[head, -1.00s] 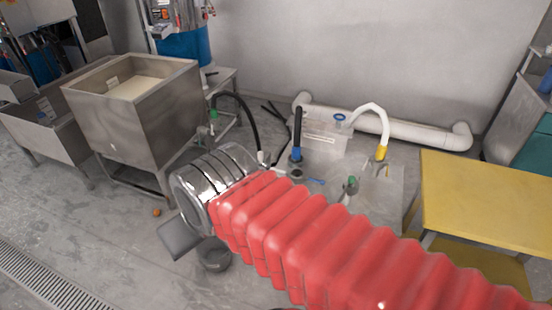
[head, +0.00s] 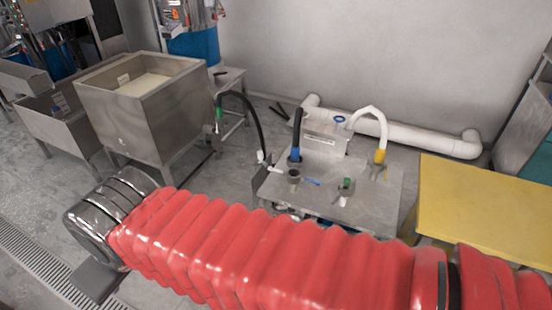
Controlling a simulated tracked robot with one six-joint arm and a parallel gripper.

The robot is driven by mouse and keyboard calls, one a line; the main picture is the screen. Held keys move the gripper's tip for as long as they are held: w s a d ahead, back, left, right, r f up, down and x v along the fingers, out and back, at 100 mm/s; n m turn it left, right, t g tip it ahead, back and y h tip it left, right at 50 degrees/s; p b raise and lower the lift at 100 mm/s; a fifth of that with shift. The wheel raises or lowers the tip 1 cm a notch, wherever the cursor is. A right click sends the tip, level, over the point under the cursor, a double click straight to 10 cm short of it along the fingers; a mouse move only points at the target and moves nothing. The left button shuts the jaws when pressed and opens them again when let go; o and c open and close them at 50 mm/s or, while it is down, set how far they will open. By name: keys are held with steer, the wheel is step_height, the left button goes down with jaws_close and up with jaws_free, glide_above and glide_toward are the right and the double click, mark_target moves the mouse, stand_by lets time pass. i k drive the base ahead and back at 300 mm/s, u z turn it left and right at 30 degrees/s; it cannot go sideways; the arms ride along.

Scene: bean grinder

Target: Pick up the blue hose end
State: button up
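The blue hose end (head: 295,154) is a blue collar at the bottom of a short upright black hose (head: 298,122). It stands on the grey metal table, just behind a round grey fitting (head: 293,174); I cannot tell whether the two touch. My red-sleeved arm crosses the foreground, and its silver wrist is at the left, well apart from the hose. A flat grey plate at the wrist may be part of my gripper (head: 97,283). The fingers are not clear, so I cannot tell whether it is open or shut.
A white hose with a yellow end (head: 380,155) and a black hose with a green end (head: 219,113) are nearby. A yellow table (head: 485,205) stands right, a steel bin (head: 145,115) left.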

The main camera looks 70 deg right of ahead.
mark_target(295, 152)
steer(key=u, duration=1.35)
steer(key=k, duration=0.8)
steer(key=z, duration=2.15)
steer(key=i, duration=0.2)
steer(key=u, duration=0.1)
